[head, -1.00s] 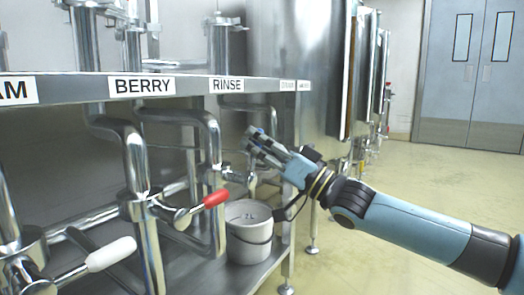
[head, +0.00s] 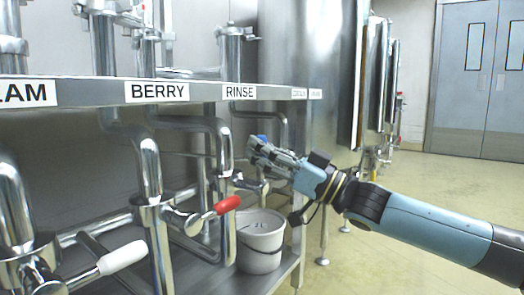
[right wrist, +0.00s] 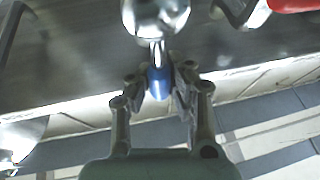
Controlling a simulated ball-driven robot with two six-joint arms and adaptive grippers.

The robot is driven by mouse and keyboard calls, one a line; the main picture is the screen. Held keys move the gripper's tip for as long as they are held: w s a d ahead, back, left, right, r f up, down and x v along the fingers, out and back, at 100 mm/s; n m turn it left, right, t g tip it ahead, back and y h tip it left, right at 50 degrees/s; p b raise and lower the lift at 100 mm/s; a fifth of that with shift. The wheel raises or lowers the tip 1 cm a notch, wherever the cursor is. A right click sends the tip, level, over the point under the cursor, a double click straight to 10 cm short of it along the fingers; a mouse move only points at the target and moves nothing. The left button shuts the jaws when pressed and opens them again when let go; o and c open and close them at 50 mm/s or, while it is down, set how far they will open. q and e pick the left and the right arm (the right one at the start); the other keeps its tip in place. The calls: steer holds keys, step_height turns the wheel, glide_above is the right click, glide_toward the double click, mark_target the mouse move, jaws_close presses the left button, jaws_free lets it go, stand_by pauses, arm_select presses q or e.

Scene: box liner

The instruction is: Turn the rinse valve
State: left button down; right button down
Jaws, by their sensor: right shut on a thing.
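The RINSE label (head: 239,92) is on the shelf edge in the head view. A steel pipe runs below it, and a blue valve handle (head: 262,138) shows just behind my right gripper (head: 262,150). In the right wrist view, the blue handle (right wrist: 158,84) points from a shiny steel valve body (right wrist: 155,16) into my right gripper (right wrist: 160,76). The fingers are shut on it, one on each side. The fingers hide part of the handle in the head view. My left gripper is not in view.
A red valve handle (head: 228,205) under the BERRY label (head: 157,92) and a white handle (head: 122,257) stand to the left. A white bucket (head: 260,255) sits on the lower shelf. Large steel tanks stand behind; the floor (head: 400,240) on the right is clear.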

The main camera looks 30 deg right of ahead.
steer(key=shift+f, duration=0.1)
steer(key=c, duration=1.2)
jaws_free()
steer(key=shift+o, duration=0.2)
steer(key=shift+s, duration=0.1)
steer(key=v, duration=1.2)
